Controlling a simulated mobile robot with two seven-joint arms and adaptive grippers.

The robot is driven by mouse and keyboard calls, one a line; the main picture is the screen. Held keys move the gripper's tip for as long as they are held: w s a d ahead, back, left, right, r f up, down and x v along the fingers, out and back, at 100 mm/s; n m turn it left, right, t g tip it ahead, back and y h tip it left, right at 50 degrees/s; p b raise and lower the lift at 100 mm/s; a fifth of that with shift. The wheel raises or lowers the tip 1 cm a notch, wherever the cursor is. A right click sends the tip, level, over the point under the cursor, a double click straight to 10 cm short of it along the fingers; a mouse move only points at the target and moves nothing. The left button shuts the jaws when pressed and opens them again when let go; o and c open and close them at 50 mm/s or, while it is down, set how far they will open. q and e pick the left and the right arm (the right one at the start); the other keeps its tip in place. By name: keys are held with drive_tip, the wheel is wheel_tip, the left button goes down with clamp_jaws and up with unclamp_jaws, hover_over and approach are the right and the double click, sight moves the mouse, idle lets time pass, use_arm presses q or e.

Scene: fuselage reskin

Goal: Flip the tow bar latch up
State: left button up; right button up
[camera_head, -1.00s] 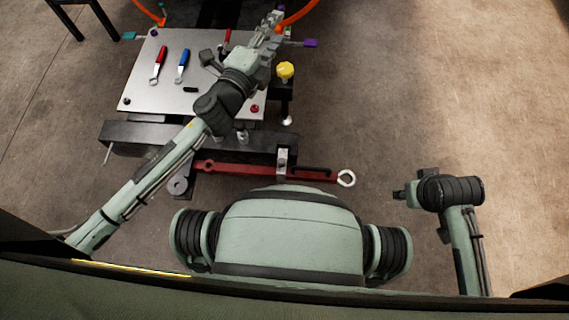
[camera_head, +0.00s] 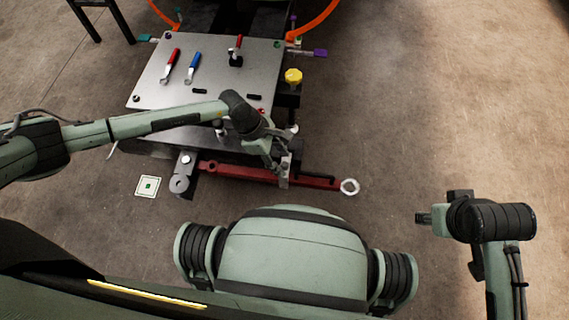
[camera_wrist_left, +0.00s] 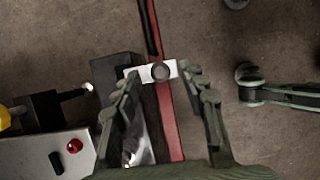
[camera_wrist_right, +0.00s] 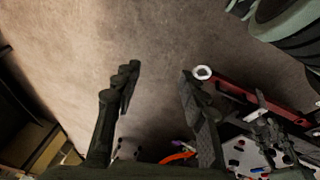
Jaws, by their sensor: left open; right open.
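The red tow bar (camera_head: 225,170) lies low in front of the cart, with its pale ring end (camera_head: 349,187) at the right. A silver bracket with a round knob (camera_wrist_left: 160,72) crosses the bar. A thin black bar (camera_wrist_left: 149,30), perhaps the latch handle, lies along the red bar beyond the bracket; its exact tilt cannot be told. My left gripper (camera_head: 284,178) is open above the bracket, with a finger to each side of it in the left wrist view (camera_wrist_left: 160,76). Contact cannot be told. My right gripper (camera_head: 423,218) is open and empty, away from the bar.
The cart's metal plate (camera_head: 215,75) holds a red-handled tool (camera_head: 170,65), a blue-handled tool (camera_head: 193,67) and a red lever (camera_head: 237,48). A yellow knob (camera_head: 293,76) stands at its right side. The floor to the right is clear.

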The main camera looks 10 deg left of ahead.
use_arm(q)
drive_tip(key=shift+x, duration=1.45)
clamp_jaws()
